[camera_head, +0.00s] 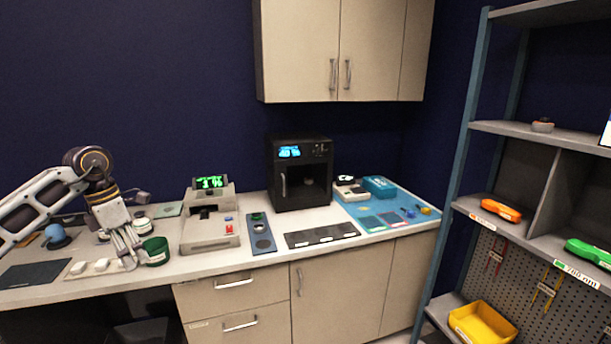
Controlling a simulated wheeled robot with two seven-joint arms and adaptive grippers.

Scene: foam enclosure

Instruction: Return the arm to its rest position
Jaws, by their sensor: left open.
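My left arm comes in from the left edge and reaches over the left part of the counter. My left gripper (130,262) points down, with its fingertips just above the front of the counter, between a row of small white pieces and a green cup (155,250). It is open, and I see nothing held between the fingers. The green cup stands right beside the fingers; whether they touch cannot be told. My right gripper is not in view.
A grey device with a green display (211,216) stands right of the cup. A black oven-like box (300,173) stands farther back. A blue mat (403,224) with small items lies at the counter's right end. A tall shelf rack (449,205) stands at the right.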

